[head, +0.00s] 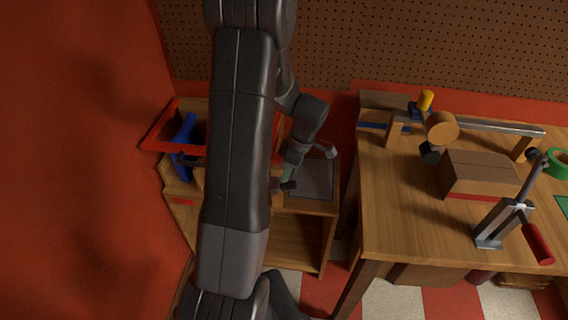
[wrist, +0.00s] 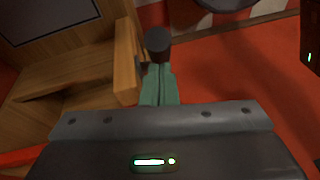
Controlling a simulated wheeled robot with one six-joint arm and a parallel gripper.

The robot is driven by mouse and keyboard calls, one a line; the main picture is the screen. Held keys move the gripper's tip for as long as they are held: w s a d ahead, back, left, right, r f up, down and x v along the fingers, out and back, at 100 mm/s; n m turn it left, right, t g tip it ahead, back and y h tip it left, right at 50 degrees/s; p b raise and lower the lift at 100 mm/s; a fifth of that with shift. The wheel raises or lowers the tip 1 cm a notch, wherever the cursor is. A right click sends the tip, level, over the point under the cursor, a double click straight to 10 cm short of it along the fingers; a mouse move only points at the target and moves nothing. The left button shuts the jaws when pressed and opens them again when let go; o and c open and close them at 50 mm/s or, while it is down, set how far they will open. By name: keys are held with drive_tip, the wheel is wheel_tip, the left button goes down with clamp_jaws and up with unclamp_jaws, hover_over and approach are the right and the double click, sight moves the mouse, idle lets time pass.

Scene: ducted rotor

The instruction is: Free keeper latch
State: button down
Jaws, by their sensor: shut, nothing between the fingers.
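My gripper (wrist: 159,68) has green fingers, pressed together and empty. A dark round knob (wrist: 157,40) is right at the fingertips in the wrist view, beside an upright wooden block (wrist: 126,62) on the cabinet; I cannot tell whether the fingers touch it. In the head view my gripper (head: 287,176) points down over the right part of the small wooden cabinet (head: 310,207), with a dark piece (head: 288,186) just below it. I cannot tell for sure which part is the keeper latch. My arm hides the middle of the cabinet.
A red frame (head: 158,137) and a blue part (head: 184,133) are at the cabinet's left. A grey panel (head: 314,178) lies on its right top. The workbench (head: 400,215) at right holds a brown box (head: 474,174) and a red-handled toggle clamp (head: 500,222). A pegboard wall stands behind.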

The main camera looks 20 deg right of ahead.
sight(297, 181)
drive_tip(key=shift+f, duration=0.1)
idle(0.3)
drive_tip(key=y+b, duration=0.1)
drive_tip(key=d+f+t+b, duration=0.1)
drive_tip(key=b, duration=0.1)
drive_tip(key=shift+s+d+f+y, duration=0.2)
drive_tip(key=shift+s+y, duration=0.2)
drive_tip(key=y+b, duration=0.1)
drive_tip(key=b, duration=0.1)
drive_tip(key=d+f+t+y+b, duration=0.1)
drive_tip(key=b, duration=0.1)
drive_tip(key=shift+s, duration=0.3)
drive_tip(key=shift+f+b, duration=0.15)
drive_tip(key=shift+b, duration=0.2)
drive_tip(key=shift+s+d+f, duration=0.15)
drive_tip(key=shift+s, duration=0.05)
